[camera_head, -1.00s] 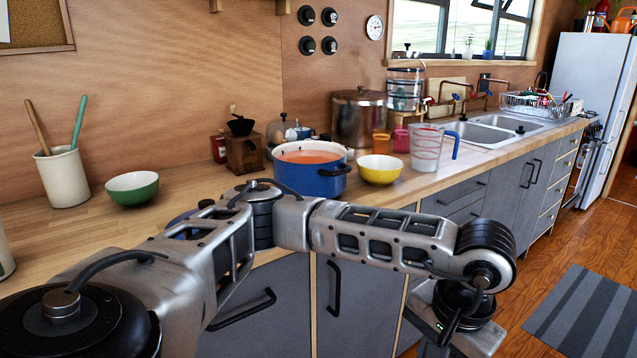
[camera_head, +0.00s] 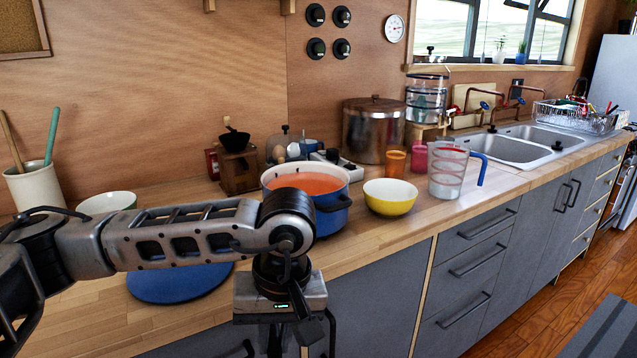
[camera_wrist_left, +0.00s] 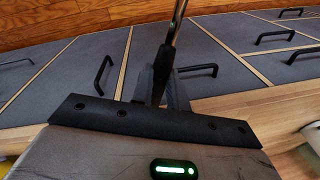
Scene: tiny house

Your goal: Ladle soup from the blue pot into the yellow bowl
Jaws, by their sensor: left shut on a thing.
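The blue pot (camera_head: 334,213) with a white rim stands on the wooden counter, its lid off, holding orange-red soup (camera_head: 305,184). The yellow bowl (camera_head: 390,204), white inside, stands upright just right of the pot and looks empty. My left gripper (camera_head: 290,335) hangs low in front of the cabinets, nearer than the pot; my forearm hides the pot's left lower part. In the left wrist view the gripper (camera_wrist_left: 160,85) is shut on a thin metal handle (camera_wrist_left: 176,25), seemingly the ladle's; its far end is out of view. My right gripper is not in view.
A blue round lid (camera_head: 180,285) lies on the counter, partly behind my forearm. A green bowl (camera_head: 106,203) and utensil crock (camera_head: 35,188) are left. Cabinet fronts (camera_head: 375,290) lie below.

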